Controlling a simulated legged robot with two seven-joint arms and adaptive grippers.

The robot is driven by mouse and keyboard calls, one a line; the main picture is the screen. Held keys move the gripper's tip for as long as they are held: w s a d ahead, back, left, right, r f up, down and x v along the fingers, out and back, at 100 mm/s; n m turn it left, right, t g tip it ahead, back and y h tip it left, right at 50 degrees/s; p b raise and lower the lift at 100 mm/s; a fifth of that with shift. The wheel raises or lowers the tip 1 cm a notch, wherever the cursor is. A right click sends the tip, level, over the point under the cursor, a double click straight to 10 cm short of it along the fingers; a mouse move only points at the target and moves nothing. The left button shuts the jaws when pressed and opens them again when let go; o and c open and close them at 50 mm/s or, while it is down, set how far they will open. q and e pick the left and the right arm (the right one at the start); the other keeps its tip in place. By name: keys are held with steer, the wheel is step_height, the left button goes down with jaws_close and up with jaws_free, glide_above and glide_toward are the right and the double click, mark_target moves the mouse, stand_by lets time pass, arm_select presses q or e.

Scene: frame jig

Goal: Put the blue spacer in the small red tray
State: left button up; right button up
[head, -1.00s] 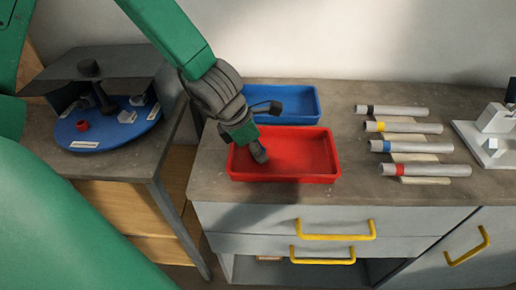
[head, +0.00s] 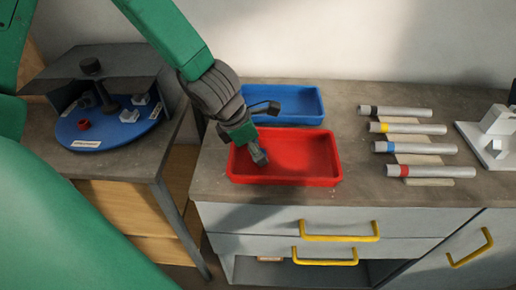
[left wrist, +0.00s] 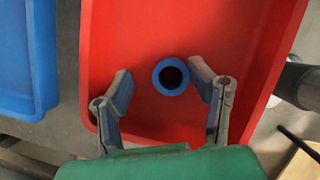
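The blue spacer (left wrist: 171,76) is a short ring with a dark hole, seen end-on in the left wrist view against the floor of the small red tray (left wrist: 135,30). My left gripper (left wrist: 162,76) is open, one finger on each side of the spacer, with gaps visible between. In the head view, my left gripper (head: 258,156) points down inside the left part of the red tray (head: 315,158), and the spacer is not distinguishable there. Whether the spacer rests fully on the tray floor is hard to tell. My right gripper is not in view.
A blue tray (head: 300,103) stands behind the red one. Several banded grey tubes (head: 410,148) lie to the right, with a light grey fixture (head: 490,135) beyond. A round blue platform (head: 105,130) with small parts stands on the left table. Yellow drawer handles (head: 340,231) project in front.

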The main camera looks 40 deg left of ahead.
arm_select(q)
steer(key=shift+a+f, duration=0.2)
steer(key=shift+a, duration=0.4)
steer(key=shift+s+a, duration=0.1)
steer(key=shift+a, duration=0.05)
steer(key=shift+r, duration=0.3)
steer(key=p+v, duration=0.5)
steer(key=v, duration=0.7)
steer(key=shift+p, duration=0.4)
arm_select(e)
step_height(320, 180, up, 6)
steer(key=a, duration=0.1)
arm_select(q)
steer(key=shift+r, duration=0.1)
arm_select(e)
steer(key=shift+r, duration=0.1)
arm_select(q)
steer(key=shift+d, duration=0.3)
